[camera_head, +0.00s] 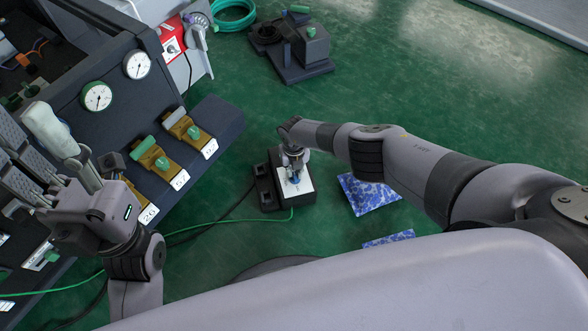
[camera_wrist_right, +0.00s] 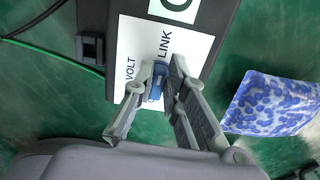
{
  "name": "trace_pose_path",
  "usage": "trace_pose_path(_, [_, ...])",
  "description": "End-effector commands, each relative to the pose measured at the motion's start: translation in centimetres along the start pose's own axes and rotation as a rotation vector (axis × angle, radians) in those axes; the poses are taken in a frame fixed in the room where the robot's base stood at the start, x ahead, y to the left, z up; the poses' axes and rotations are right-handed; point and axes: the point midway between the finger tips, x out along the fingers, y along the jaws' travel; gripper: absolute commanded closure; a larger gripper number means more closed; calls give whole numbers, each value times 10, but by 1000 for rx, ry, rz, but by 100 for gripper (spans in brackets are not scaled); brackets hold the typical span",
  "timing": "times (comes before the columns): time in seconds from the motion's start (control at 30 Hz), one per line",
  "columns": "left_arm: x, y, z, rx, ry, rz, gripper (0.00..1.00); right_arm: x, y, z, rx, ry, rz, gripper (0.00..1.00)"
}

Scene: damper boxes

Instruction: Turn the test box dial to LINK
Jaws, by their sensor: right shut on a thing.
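The test box (camera_head: 300,200) is a dark box on the green floor with a white label plate on top. In the right wrist view its plate (camera_wrist_right: 190,48) reads VOLT and LINK, with a green-bordered mark above. The blue dial (camera_wrist_right: 157,80) sits between the fingers of my right gripper (camera_wrist_right: 160,85), which is shut on it from above. The dial's pointing direction is hidden by the fingers. In the head view my right gripper (camera_head: 293,170) is over the plate. My left gripper (camera_head: 85,170) is beside the cabinet at the left; its jaws are unclear.
A dark cabinet with dials (camera_head: 97,96) and yellow-brown damper units (camera_head: 152,158) stands at the left. A green cable (camera_head: 235,222) runs to the test box. A blue-patterned bag (camera_head: 368,194) lies just right of it. A dark device (camera_head: 303,48) stands farther back.

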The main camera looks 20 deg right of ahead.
Motion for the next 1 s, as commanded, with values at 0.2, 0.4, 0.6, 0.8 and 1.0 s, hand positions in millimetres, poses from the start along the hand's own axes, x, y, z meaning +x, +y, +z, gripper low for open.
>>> trace_pose_path(0.2, [1,0,-1,0,6,2,60,1,-1,-1,2,2,-1,76])
trace_pose_path(0.4, [2,0,-1,0,7,2,60,0,0,0,1,1,0,68])
trace_pose_path(0.6, [2,0,-1,1,7,1,60,0,0,0,0,1,0,68])
trace_pose_path(0.8, [1,0,0,1,5,1,60,-6,-1,2,-1,-1,0,68])
trace_pose_path(1.0, [1,0,0,0,3,1,60,-22,0,2,-3,-1,2,68])
